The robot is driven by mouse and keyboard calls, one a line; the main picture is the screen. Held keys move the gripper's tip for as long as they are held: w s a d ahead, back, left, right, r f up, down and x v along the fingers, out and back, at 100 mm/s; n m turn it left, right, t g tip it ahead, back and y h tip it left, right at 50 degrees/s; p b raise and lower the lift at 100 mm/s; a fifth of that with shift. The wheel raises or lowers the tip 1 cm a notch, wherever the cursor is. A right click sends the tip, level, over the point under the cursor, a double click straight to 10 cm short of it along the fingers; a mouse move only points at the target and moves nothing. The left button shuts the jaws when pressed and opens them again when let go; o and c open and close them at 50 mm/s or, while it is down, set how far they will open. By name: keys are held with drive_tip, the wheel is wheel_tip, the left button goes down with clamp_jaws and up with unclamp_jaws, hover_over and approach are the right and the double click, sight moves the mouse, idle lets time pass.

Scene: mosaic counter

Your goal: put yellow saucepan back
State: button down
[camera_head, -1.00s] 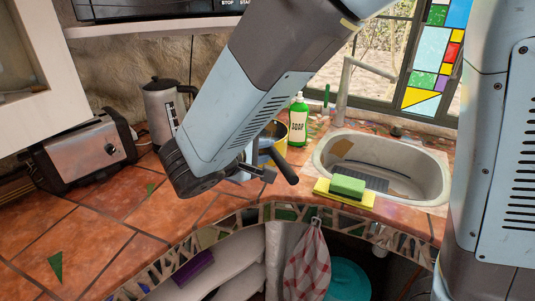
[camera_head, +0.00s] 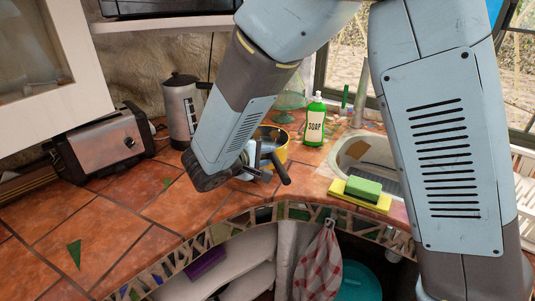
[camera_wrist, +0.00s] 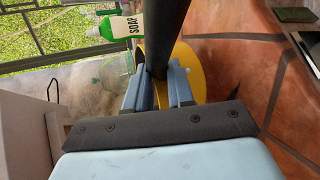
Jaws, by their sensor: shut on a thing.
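The yellow saucepan (camera_head: 278,151) has a dark inside and a dark handle (camera_head: 281,170) pointing toward the front. It is at the counter behind my forearm; whether its base touches the tiles I cannot tell. My gripper (camera_head: 258,160) is shut on the handle, partly hidden by my arm. In the wrist view my gripper (camera_wrist: 160,92) has its two blue fingers on either side of the dark handle (camera_wrist: 166,30), with part of the yellow saucepan (camera_wrist: 188,75) beyond.
A green soap bottle (camera_head: 315,120) stands behind the saucepan. A sponge (camera_head: 362,188) lies before the sink (camera_head: 352,150). A kettle (camera_head: 182,108) and toaster (camera_head: 100,145) stand at left. Tiles at front left are mostly clear. A shelf opening lies below the counter edge.

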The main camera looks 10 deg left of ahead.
drive_tip(key=shift+w+a+f, duration=0.1)
drive_tip(key=shift+w+f, duration=0.1)
drive_tip(key=shift+f, duration=1.55)
drive_tip(key=c, duration=1)
unclamp_jaws()
drive_tip(key=shift+f, duration=0.1)
drive_tip(key=v, duration=1.2)
